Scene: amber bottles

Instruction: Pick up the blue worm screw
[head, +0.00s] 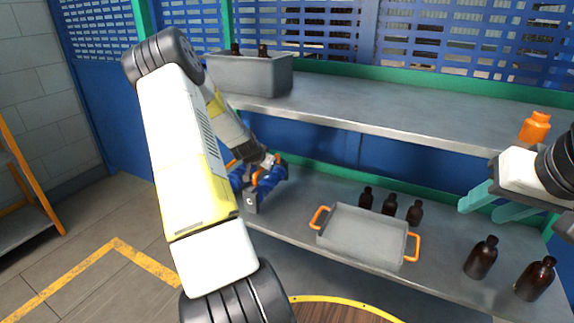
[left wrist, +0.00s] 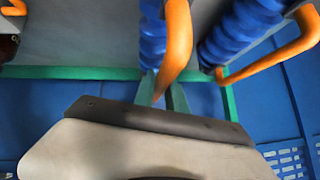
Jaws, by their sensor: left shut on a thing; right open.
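Two blue worm screws with orange handles sit close together at the left end of the lower shelf (head: 325,191). In the head view, one blue worm screw (head: 271,182) shows below my left gripper (head: 267,162). In the left wrist view, the blue ribbed body of one screw (left wrist: 153,35) has an orange handle (left wrist: 178,45) running between the teal fingers of my left gripper (left wrist: 162,93), which is shut on it. The other blue worm screw (left wrist: 235,32) lies to its right. My right gripper (head: 488,203) is open and empty above the right part of the lower shelf.
A grey tray with orange handles (head: 362,236) stands mid-shelf, with several amber bottles (head: 389,204) behind and to its right.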

